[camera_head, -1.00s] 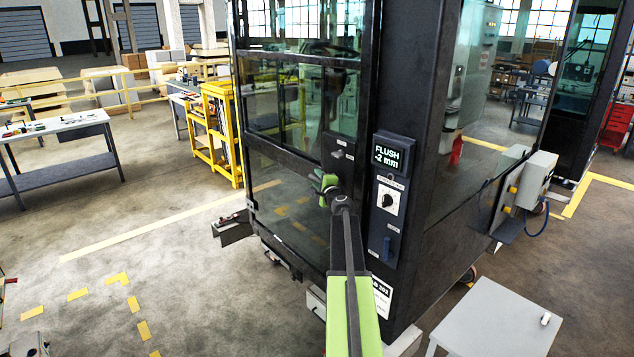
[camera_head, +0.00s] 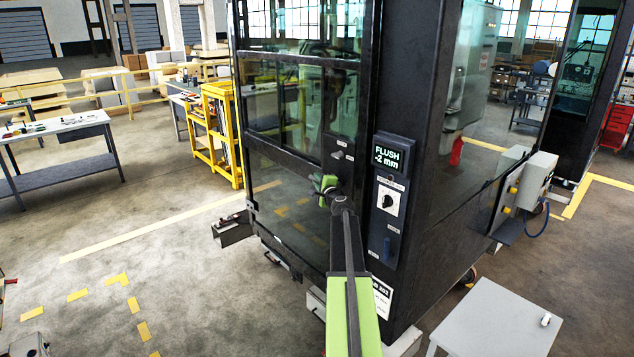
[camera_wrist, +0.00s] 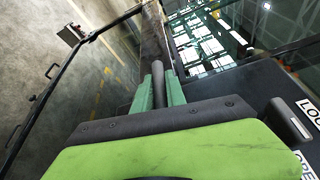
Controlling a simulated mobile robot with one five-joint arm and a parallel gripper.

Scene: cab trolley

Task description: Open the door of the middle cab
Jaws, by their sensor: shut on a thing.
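The cab (camera_head: 410,90) is a tall black-framed booth with glass panes, and its label reads partly "302". Its door (camera_head: 283,205) has a glass upper and lower part in a black frame and looks closed. My gripper (camera_head: 325,188) reaches the door's right side at mid height. In the wrist view its green fingers (camera_wrist: 158,90) are shut on a dark grey bar, which looks like the door handle (camera_wrist: 154,45). In the head view my gripper mostly hides the handle. A small grey knob (camera_head: 337,154) sits just above it on the door.
A grey table (camera_head: 495,320) stands at the lower right. The floor left of the door is open, with yellow markings.

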